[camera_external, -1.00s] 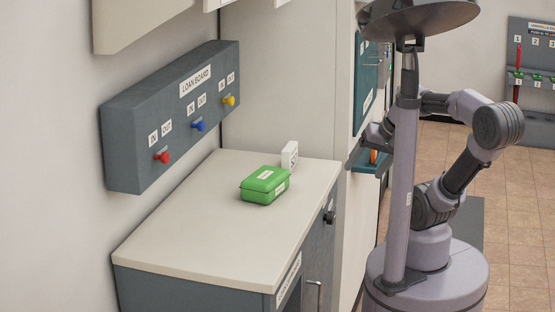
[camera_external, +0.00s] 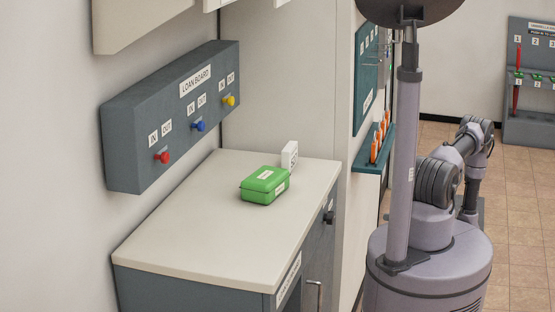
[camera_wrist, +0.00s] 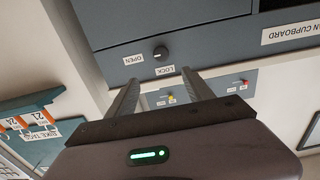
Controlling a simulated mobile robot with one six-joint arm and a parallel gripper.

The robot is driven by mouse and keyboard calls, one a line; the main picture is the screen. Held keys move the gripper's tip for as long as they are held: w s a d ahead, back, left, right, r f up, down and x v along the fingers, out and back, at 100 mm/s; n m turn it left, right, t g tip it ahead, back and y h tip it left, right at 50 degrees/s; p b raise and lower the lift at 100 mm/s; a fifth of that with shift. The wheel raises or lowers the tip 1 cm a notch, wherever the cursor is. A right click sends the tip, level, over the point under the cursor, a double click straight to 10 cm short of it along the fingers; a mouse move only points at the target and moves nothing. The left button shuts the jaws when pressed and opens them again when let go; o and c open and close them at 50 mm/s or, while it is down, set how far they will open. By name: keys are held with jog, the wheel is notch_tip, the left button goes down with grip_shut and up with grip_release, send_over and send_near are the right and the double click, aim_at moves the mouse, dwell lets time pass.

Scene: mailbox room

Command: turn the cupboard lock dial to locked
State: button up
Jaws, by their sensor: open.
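The cupboard lock dial (camera_wrist: 161,53) is a round black knob on the grey cupboard front in the wrist view. An OPEN label (camera_wrist: 133,59) is left of it and a LOCK label (camera_wrist: 165,70) below it, both upside down. A pale mark shows on the knob, but its setting is too small to read surely. The dial (camera_external: 328,217) also shows as a dark knob on the cupboard side in the external view. My gripper (camera_wrist: 159,77) is open and empty, its two fingers pointing toward the cupboard, apart from the dial. The external view hides it behind my arm.
A green box (camera_external: 265,186) and a small white block (camera_external: 290,156) stand on the countertop (camera_external: 190,235). The grey loan board (camera_external: 170,115) with red, blue and yellow knobs is on the wall. A teal rack (camera_external: 371,160) with orange items is beyond. Floor at right is clear.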

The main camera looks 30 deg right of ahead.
aim_at(329, 218)
jog(key=b+x, duration=0.3)
jog(key=x, duration=1.4)
jog(key=shift+a+r+b, duration=0.2)
jog(key=shift+b, duration=0.1)
grip_shut()
